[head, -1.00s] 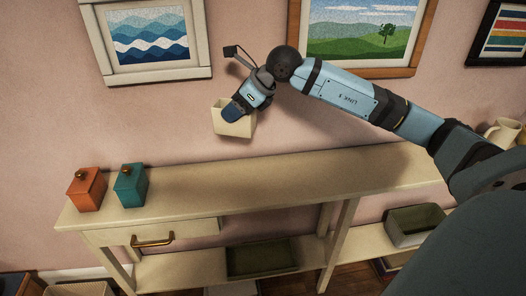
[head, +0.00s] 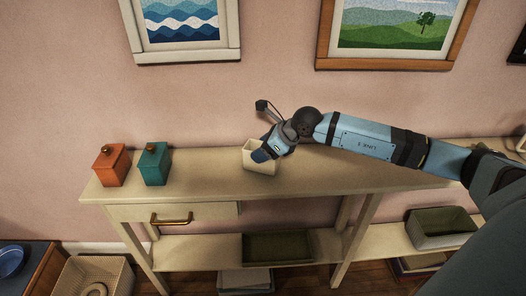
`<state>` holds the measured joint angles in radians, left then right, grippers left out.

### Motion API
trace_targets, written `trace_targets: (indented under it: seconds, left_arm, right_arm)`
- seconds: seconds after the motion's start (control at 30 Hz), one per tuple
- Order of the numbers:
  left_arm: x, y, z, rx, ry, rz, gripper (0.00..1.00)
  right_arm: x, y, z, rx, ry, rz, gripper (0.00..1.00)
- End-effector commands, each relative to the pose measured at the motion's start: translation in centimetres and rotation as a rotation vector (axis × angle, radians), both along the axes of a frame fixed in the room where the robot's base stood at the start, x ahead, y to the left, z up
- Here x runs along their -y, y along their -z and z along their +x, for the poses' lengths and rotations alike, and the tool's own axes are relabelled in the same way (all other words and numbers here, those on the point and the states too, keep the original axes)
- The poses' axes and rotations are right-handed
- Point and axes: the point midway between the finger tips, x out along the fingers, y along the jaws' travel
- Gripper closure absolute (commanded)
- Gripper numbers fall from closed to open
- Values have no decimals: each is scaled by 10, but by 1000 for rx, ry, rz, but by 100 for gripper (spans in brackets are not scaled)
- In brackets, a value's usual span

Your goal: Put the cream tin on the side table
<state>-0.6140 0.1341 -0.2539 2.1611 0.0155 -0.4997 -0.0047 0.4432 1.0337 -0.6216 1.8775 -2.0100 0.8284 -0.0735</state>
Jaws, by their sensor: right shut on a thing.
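The tin is low over the back middle of the long cream table (head: 330,172), which has a drawer and a lower shelf. I cannot tell whether the tin's base touches the top. Part of the tin is hidden by the gripper fingers. No other piece of furniture is clearly marked as the side table. My left gripper is not in view.
An orange tin (head: 111,168) and a teal tin (head: 155,167), both lidded, stand on the table's left end. Green-lined boxes (head: 278,247) sit on the lower shelves. A blue bowl (head: 11,260) and a woven basket (head: 70,285) are at lower left.

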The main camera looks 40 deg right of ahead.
Motion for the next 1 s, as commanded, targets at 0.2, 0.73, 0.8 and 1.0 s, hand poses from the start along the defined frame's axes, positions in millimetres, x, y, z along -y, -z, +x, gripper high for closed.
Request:
trace_targets:
  seconds: [0.2,0.73,0.8,1.0]
  left_arm:
    - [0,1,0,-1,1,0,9]
    - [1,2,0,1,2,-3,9]
    - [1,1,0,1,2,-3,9]
    - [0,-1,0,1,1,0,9]
  right_arm:
    - [0,7,0,2,0,1,72]
    - [0,11,0,0,1,1,13]
    - [0,11,0,0,1,1,13]
    - [5,0,-6,1,1,-1,13]
